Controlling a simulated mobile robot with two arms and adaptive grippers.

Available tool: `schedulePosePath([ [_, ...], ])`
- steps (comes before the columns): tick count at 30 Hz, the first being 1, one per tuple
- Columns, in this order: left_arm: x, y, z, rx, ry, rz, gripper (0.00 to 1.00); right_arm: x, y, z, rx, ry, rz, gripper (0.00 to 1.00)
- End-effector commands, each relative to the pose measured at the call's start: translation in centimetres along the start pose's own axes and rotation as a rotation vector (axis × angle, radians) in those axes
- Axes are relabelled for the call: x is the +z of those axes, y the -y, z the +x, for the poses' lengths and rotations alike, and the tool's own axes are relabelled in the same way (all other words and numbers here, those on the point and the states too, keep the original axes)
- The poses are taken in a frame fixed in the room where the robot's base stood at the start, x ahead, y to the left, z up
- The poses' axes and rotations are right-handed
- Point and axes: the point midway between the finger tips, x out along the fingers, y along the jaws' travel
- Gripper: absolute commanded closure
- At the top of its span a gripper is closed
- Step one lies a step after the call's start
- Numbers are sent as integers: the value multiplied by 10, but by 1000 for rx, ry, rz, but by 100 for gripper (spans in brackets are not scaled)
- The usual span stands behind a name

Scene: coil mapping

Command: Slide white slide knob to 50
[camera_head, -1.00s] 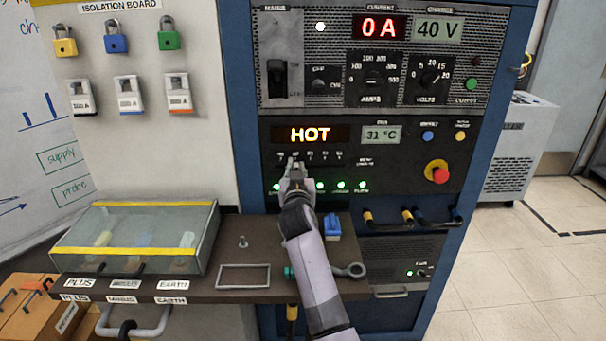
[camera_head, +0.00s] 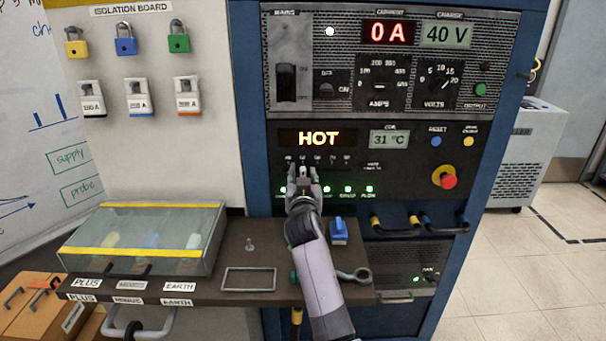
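My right gripper (camera_head: 303,174) is in front of the dark control panel (camera_head: 380,185), just below the row of small labelled marks under the lit HOT display (camera_head: 319,138). Its two fingers stand apart and point up toward that row. A small pale thing shows between the fingers; it may be the white slide knob, but it is too small to be sure. I cannot tell whether the fingers touch it. The 50 mark cannot be read, and my gripper covers part of the panel. My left gripper is not in view.
A red button on a yellow ring (camera_head: 445,178) sits at the panel's right. Below, the shelf (camera_head: 212,289) holds a clear box with yellow edges (camera_head: 145,237), a blue clip-like thing (camera_head: 339,231) and a metal ring tool (camera_head: 357,275).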

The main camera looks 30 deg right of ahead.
Motion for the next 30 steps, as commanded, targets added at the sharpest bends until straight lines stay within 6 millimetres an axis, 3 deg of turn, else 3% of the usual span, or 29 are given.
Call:
schedulePosePath([
  [12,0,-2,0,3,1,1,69,1,0,-60,0,2,2,67],
  [30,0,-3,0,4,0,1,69,0,0,-65,0,1,1,67],
])
